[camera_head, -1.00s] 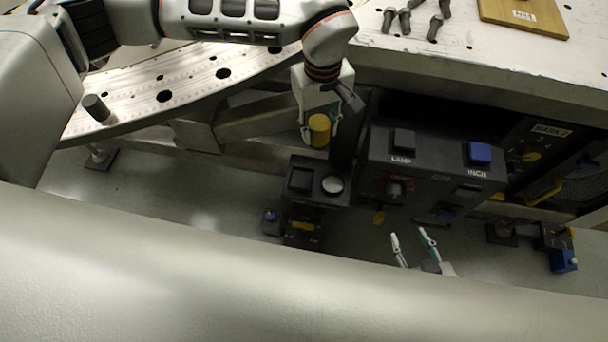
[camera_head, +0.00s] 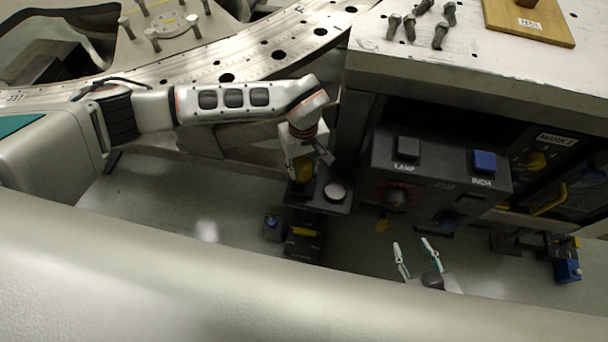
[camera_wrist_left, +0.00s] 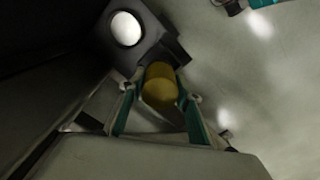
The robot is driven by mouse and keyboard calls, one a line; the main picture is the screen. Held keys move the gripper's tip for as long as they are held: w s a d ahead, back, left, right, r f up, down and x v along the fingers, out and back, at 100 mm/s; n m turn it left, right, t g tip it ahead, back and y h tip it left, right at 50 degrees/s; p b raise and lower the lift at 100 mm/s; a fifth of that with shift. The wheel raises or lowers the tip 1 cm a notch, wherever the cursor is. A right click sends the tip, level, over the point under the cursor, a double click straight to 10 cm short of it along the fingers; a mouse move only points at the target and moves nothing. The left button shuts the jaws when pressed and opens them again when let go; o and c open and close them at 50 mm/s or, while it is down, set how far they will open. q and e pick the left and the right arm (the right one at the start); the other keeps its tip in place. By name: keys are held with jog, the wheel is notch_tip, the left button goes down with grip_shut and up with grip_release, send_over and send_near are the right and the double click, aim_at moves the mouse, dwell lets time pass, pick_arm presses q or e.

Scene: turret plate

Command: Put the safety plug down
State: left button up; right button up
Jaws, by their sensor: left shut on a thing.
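The safety plug is a yellow cylinder (camera_head: 304,169), held by my left gripper (camera_head: 302,172) in the head view. In the left wrist view the plug (camera_wrist_left: 159,84) sits between the two teal fingers of the left gripper (camera_wrist_left: 160,98). The plug is over or at the left part of a small black stand (camera_head: 325,197) with a round white disc (camera_head: 335,192) on its right. I cannot tell whether the plug touches the stand. My right gripper (camera_head: 417,252) is open and empty, low in front of the control box.
A black control box (camera_head: 440,170) with LAMP and INCH buttons stands right of the stand, under the table edge (camera_head: 450,90). Bolts (camera_head: 409,27) and a wooden board (camera_head: 528,24) lie on the table. Black-and-yellow pedals (camera_head: 303,238) stand on the floor below.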

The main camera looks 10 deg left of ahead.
aim_at(304, 177)
pick_arm(q)
jog(key=shift+d+f, duration=0.1)
jog(key=shift+f, duration=0.8)
notch_tip(304, 177, down, 4)
jog(key=shift+r+b, duration=0.25)
jog(key=shift+b, duration=0.3)
jog(key=shift+f, duration=0.1)
jog(key=o, duration=1.2)
pick_arm(e)
jog(key=shift+s+f, duration=0.4)
jog(key=shift+f, duration=0.35)
